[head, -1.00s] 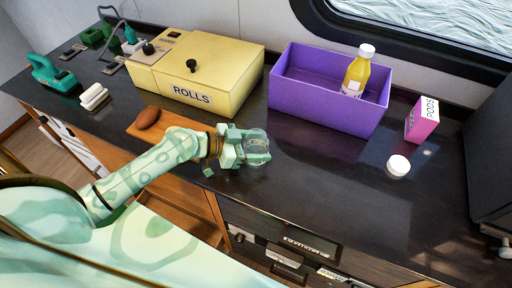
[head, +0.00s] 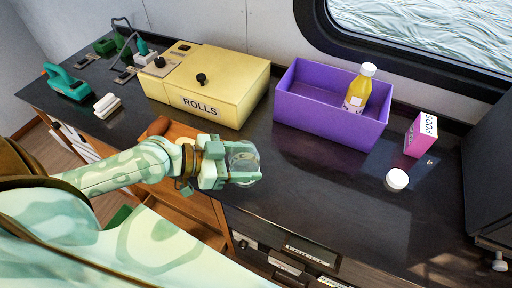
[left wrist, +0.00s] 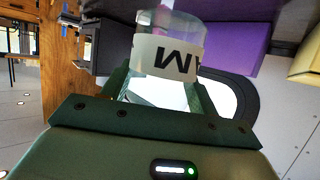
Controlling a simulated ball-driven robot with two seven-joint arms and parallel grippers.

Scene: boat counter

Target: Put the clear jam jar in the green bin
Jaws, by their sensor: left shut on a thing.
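The clear jam jar (head: 244,160) is between the fingers of my left gripper (head: 228,163), near the counter's front edge in the head view. In the left wrist view the jar (left wrist: 170,56) shows its white label with dark letters, upside down, between the two green fingers (left wrist: 165,92). The gripper is shut on it. How high the jar is above the counter is hard to tell. A small dark green surface (head: 118,217) shows low down behind my left arm; it may be the green bin, mostly hidden. My right gripper is not in view.
A purple bin (head: 325,123) holds a yellow bottle (head: 358,90). A yellow ROLLS box (head: 205,85) stands left of it. A pink PODS box (head: 421,136) and a white round lid (head: 397,180) are at right. The dark counter is clear in front of the purple bin.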

